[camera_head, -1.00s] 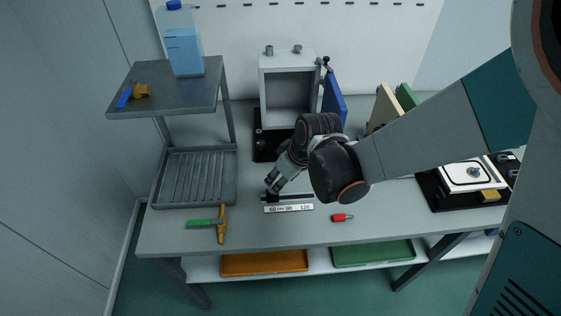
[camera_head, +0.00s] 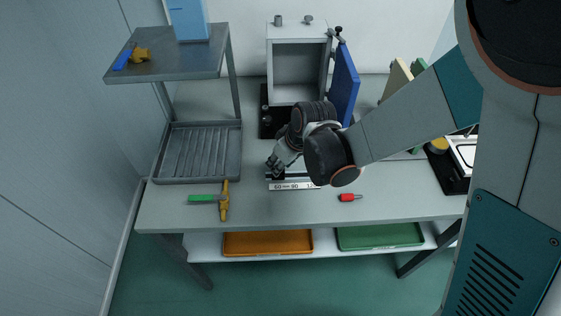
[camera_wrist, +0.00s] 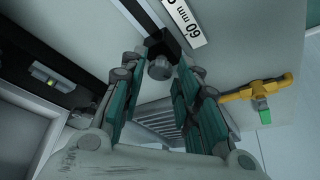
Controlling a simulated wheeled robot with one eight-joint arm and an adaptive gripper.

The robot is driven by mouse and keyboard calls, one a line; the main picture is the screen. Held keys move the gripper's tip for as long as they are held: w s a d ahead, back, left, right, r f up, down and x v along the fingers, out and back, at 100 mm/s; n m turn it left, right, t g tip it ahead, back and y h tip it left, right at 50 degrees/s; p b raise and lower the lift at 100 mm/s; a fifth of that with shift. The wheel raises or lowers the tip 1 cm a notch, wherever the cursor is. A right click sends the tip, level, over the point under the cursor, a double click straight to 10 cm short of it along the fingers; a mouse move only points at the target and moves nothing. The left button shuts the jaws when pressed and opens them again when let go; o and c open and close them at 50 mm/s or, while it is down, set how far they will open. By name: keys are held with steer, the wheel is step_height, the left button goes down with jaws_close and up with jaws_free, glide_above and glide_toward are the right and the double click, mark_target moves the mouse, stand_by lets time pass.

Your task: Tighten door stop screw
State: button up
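A black stop block (camera_wrist: 165,42) with a round grey screw head (camera_wrist: 160,68) sits beside a white scale strip (camera_wrist: 187,22) in the wrist view. The strip also shows on the table (camera_head: 292,185) in the head view. My gripper (camera_wrist: 160,75) is open, with its teal-sided fingers on either side of the screw head. I cannot tell whether they touch it. In the head view my gripper (camera_head: 276,164) points down at the left end of the strip, and my wrist hides much of the stop. A grey box fixture (camera_head: 298,64) with an open blue door (camera_head: 345,85) stands behind.
A green-and-yellow tool (camera_head: 222,200) lies left of the strip, and a red object (camera_head: 350,197) lies to its right. A grey ribbed tray (camera_head: 198,153) sits under a shelf (camera_head: 185,60) at left. The front table edge is mostly clear.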

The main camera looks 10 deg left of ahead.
jaws_close()
steer(key=shift+m, duration=0.3)
steer(key=shift+s+a+m+t+h+b, duration=0.1)
steer(key=shift+m+t+h+b, duration=0.25)
steer(key=shift+m, duration=0.9)
steer(key=shift+s+a+m+t+h+b, duration=0.1)
steer(key=shift+m+t+h, duration=0.3)
steer(key=shift+m, duration=0.85)
steer(key=o, duration=0.6)
jaws_free()
